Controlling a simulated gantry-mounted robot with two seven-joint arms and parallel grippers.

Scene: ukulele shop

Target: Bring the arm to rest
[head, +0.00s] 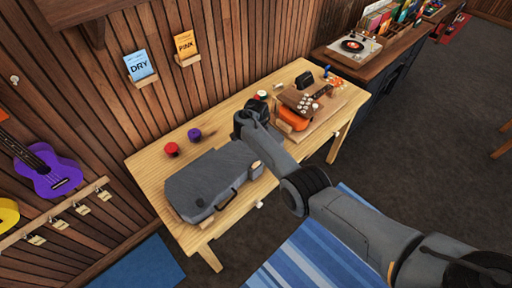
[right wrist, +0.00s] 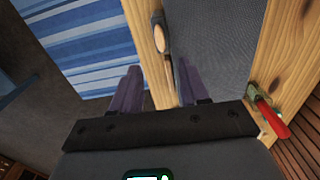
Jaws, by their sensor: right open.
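My right arm (head: 350,215) comes in from the lower right in the head view and reaches over the wooden table. Its gripper (head: 250,118) is above the table, between the grey case and the orange ukulele body; its fingertips are hard to make out there. In the right wrist view the two dark purple fingers of the right gripper (right wrist: 158,88) stand apart with nothing held between them. The grey case (right wrist: 222,35) lies below and to the right of the fingers. My left gripper is not in view.
The closed grey case (head: 205,185) lies on the table (head: 150,158). Red (head: 172,149) and purple (head: 194,134) round items stand behind it. An orange ukulele body (head: 294,118) lies at the right. DRY (head: 139,66) and PINK (head: 185,44) cards are on the wall. A blue striped rug (head: 310,252) lies in front.

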